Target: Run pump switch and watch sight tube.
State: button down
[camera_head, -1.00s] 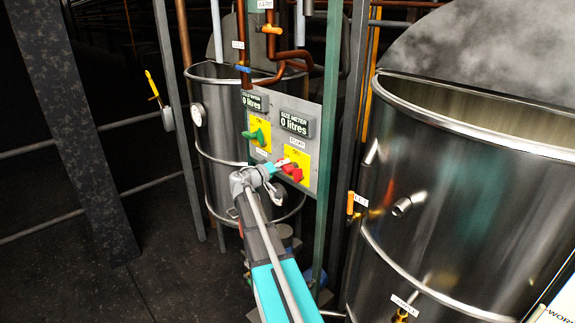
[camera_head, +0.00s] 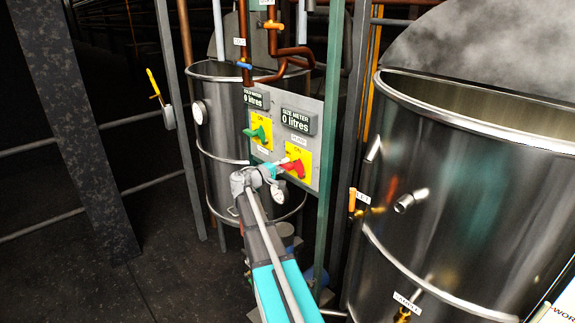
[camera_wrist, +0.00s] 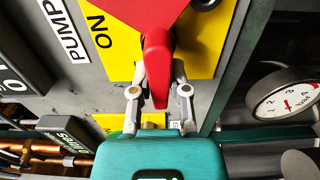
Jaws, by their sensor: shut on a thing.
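The pump switch is a red rotary handle (camera_head: 293,168) on a yellow plate marked ON, on a grey panel right of a steel tank. It fills the middle of the wrist view (camera_wrist: 157,62), beside a PUMP label. My gripper (camera_head: 281,166) reaches the handle from the lower left. In the wrist view, my gripper (camera_wrist: 158,88) has one finger on each side of the handle's lower end and is shut on it. I cannot make out a sight tube in these frames.
A green handle (camera_head: 258,134) sits left of the red one. The size meter (camera_head: 296,121) above reads 0 litres. A green post (camera_head: 328,165) stands close right of the panel. A large steel tank (camera_head: 465,215) fills the right side.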

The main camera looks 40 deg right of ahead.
jog(key=shift+a, duration=0.1)
jog(key=c, duration=0.6)
grip_release()
jog(key=shift+w, duration=0.1)
jog(key=shift+a, duration=0.1)
jog(key=s+a, duration=0.1)
jog(key=a, duration=1)
jog(key=shift+a, duration=0.4)
